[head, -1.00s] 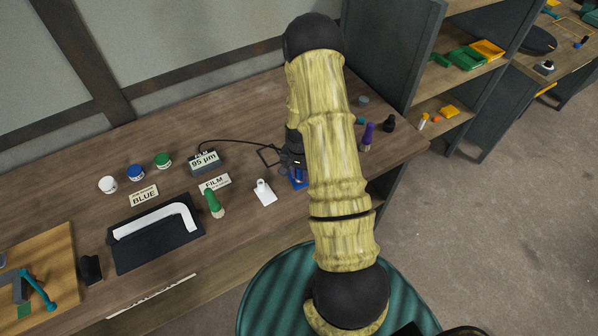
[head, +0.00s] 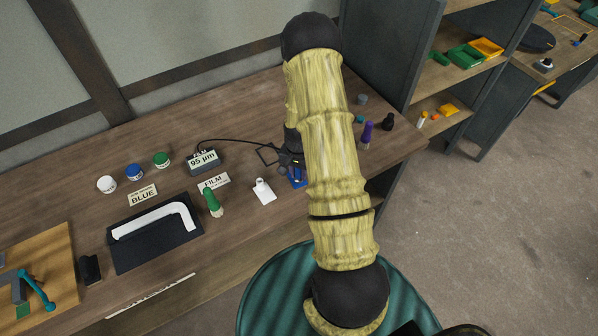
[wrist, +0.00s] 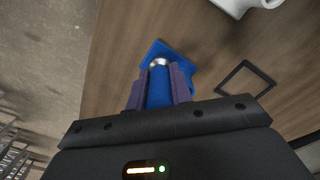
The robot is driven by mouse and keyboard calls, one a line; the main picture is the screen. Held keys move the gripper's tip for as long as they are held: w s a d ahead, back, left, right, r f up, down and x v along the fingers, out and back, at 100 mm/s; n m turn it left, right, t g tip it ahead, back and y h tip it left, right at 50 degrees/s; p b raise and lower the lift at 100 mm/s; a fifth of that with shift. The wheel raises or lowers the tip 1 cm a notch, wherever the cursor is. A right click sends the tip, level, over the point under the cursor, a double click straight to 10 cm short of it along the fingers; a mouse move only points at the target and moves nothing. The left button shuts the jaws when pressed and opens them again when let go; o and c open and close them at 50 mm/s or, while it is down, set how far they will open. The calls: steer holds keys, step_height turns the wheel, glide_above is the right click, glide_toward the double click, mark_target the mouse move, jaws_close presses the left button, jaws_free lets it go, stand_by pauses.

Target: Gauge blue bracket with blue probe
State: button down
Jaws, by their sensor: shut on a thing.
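My gripper (wrist: 161,88) is shut on the blue probe (wrist: 160,90), a blue cylinder with a silver tip. In the wrist view the tip is over the blue bracket (wrist: 178,50), at or very close to its surface; I cannot tell whether they touch. In the head view the blue bracket (head: 299,182) lies on the bench, mostly hidden behind my arm, and my gripper (head: 291,165) is just above it. The gauge box (head: 203,161) shows 95 µm, and a black cable runs from it towards my gripper.
An empty black square frame (wrist: 245,78) lies beside the bracket. A white tag-like piece (head: 263,191), a green-handled brush (head: 212,202), a FILM card (head: 214,182) and a BLUE card (head: 143,194) are to the left. Purple (head: 366,135) and black (head: 387,121) items stand right of my arm.

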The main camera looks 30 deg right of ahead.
steer(key=shift+f+b, duration=0.3)
steer(key=shift+f, duration=0.1)
stand_by(0.9)
steer(key=shift+s, duration=0.1)
stand_by(0.6)
steer(key=shift+r+p, duration=2.35)
steer(key=shift+r, duration=1.25)
steer(key=shift+f, duration=0.1)
